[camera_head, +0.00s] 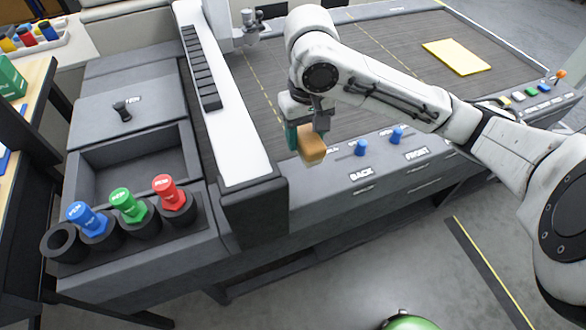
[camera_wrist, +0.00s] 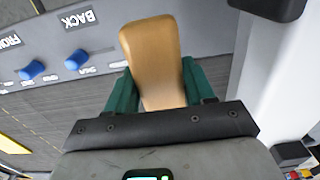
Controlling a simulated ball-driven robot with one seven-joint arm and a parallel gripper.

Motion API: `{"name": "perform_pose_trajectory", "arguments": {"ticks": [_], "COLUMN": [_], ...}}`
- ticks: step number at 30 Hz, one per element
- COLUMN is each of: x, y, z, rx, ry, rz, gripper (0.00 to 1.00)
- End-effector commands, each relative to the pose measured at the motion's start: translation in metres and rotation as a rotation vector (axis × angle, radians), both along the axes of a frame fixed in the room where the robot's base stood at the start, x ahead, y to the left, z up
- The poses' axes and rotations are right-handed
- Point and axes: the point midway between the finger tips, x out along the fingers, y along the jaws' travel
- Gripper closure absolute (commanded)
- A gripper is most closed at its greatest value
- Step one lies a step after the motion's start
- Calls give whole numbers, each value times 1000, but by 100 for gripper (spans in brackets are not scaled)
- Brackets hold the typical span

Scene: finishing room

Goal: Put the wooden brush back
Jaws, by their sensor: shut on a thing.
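My gripper (camera_head: 303,134) is shut on the wooden brush (camera_head: 311,146), a tan block with a pale lower edge that looks like bristles. The gripper and brush are in the air over the front edge of the large grey cutting table (camera_head: 330,87), just right of the white gantry beam. In the wrist view, the brush (camera_wrist: 152,55) stands out between the green fingers of my gripper (camera_wrist: 153,88). I cannot tell whether the brush touches anything below.
The white gantry (camera_head: 236,120) stands close left of the gripper. At left are an empty grey tray (camera_head: 137,168) and a holder with blue (camera_head: 86,217), green (camera_head: 127,204) and red (camera_head: 171,190) tools and one empty round socket (camera_head: 62,243). A yellow sheet (camera_head: 456,57) lies on the table.

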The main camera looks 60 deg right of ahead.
Motion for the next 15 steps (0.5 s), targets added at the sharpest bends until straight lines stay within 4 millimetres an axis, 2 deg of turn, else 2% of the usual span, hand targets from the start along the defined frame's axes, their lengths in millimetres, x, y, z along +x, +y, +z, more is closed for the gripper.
{"name": "perform_pose_trajectory", "arguments": {"ticks": [1,3,11,15], "x": [0,0,0,0], "y": [1,1,0,0], "z": [-13,-25,-49,-69], "rx": [5,5,0,-1], "ry": [2,2,2,3], "rz": [-2,-3,-1,-1], "gripper": [75,75,75,75]}}
